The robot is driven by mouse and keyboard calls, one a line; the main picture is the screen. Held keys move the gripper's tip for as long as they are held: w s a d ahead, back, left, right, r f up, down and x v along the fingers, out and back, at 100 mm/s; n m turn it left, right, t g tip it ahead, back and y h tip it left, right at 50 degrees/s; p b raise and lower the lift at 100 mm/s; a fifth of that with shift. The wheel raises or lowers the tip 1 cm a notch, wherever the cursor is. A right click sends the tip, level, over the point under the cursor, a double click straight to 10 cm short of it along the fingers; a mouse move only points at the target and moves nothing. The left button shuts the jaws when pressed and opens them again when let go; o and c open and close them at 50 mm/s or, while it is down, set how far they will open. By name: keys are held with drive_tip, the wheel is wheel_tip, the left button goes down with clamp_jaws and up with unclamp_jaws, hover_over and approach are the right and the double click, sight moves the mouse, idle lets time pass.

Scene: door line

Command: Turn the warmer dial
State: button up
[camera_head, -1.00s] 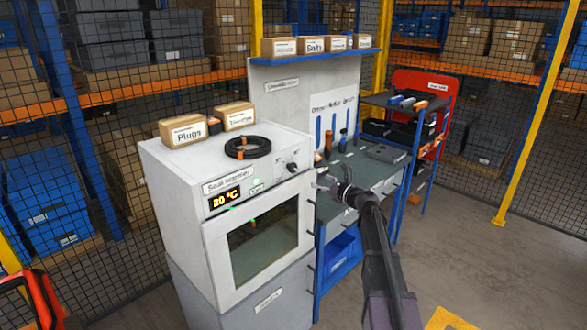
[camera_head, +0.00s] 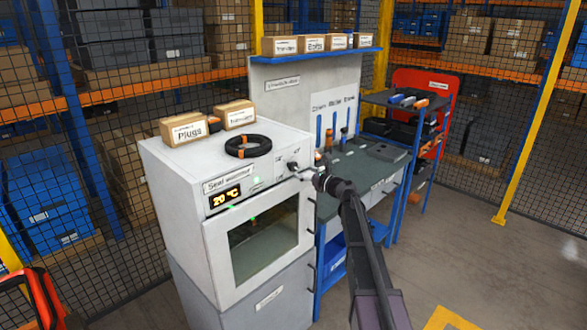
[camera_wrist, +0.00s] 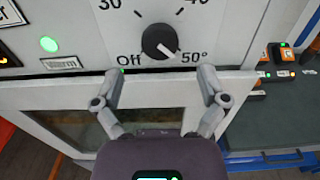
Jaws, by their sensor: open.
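The seal warmer (camera_head: 215,205) is a white box with a glass-fronted door and an orange display reading 20 °C. Its black dial (camera_wrist: 160,41) is at the top middle of the wrist view, with a pale pointer mark slanting down right toward "50°". "Off" is at its lower left; "30" and "40" show at the top, partly cut off. The dial (camera_head: 293,166) is small in the head view. My gripper (camera_wrist: 160,73) is open and empty, its fingertips apart, below the dial in the picture. In the head view my gripper (camera_head: 306,172) is just right of the dial.
The warmer door's top edge (camera_wrist: 60,90) runs just behind the fingers. A green light (camera_wrist: 48,44) glows at left. A workbench (camera_head: 360,170) with tools stands right of the warmer. A box labelled Plugs (camera_head: 184,129) and a black cable coil (camera_head: 248,146) lie on top.

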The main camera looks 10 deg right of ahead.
sight(294, 168)
drive_tip(key=shift+x, duration=2.95)
drive_tip(key=c, duration=1.1)
